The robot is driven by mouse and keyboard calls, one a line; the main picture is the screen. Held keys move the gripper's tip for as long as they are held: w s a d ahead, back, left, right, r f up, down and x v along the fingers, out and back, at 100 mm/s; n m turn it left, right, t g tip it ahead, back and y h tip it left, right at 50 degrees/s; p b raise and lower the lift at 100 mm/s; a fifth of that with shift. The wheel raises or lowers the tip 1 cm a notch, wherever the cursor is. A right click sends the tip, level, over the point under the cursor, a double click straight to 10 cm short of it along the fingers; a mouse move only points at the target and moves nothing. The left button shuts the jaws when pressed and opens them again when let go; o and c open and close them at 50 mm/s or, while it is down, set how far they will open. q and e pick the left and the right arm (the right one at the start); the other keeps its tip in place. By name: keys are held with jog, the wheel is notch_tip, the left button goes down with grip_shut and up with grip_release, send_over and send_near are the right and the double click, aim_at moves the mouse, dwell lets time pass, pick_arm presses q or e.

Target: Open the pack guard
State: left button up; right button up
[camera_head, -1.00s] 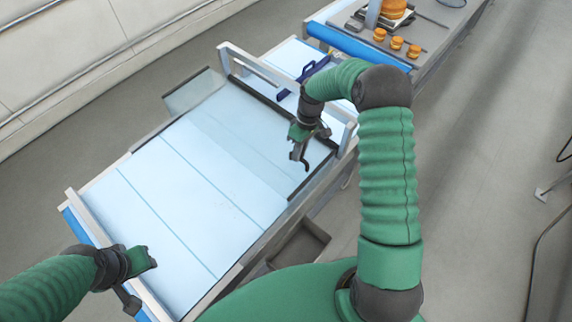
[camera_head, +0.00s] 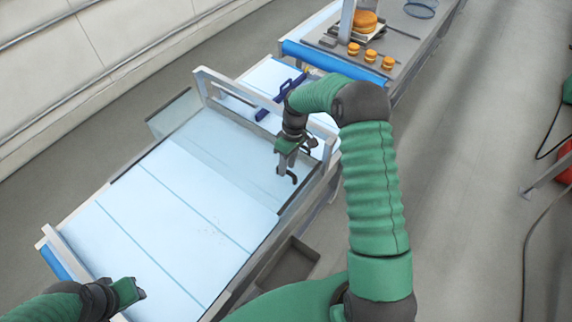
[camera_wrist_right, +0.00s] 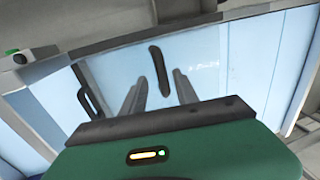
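The pack guard (camera_head: 172,113) is a clear panel in a frame across the pale blue conveyor, and looks closed. In the right wrist view its clear pane (camera_wrist_right: 215,60) fills the middle, with a dark upright handle (camera_wrist_right: 159,70) on it. My right gripper (camera_head: 287,176) is low over the guard's near side. In the right wrist view my right gripper (camera_wrist_right: 160,92) has its two fingers apart, with the handle showing between and beyond their tips; contact cannot be told. My left gripper (camera_head: 138,293) is at the conveyor's lower left end, its fingers unclear.
The pale conveyor bed (camera_head: 160,220) is bare. A dark blue handled item (camera_head: 281,97) lies beyond the guard's light frame bar (camera_head: 240,95). A dark open bin (camera_head: 290,262) sits below the near side.

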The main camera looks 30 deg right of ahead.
jog(key=shift+d, duration=0.3)
jog(key=shift+w+d+r+b, duration=0.15)
jog(key=shift+r+b, duration=0.1)
jog(key=shift+b, duration=0.05)
notch_tip(320, 180, up, 16)
jog(key=w+d+b, duration=0.1)
jog(key=d+b, duration=0.2)
jog(key=b, duration=0.1)
jog(key=shift+f, duration=0.15)
jog(key=shift+a, duration=0.2)
jog(key=s+a+f+m+t+h+b, duration=0.1)
jog(key=s+a+f+b, duration=0.4)
jog(key=a+f, duration=0.5)
jog(key=s+a+f+m+t+b, duration=0.1)
jog(key=s+a+f+b, duration=0.2)
jog(key=s+f, duration=0.2)
jog(key=s+a+f+m+t+h+b, duration=0.1)
jog(key=s+a+f+m+b, duration=0.1)
jog(key=s+f, duration=0.4)
jog(key=shift+s+a+b, duration=0.6)
jog(key=shift+s+a, duration=0.15)
jog(key=shift+s, duration=0.35)
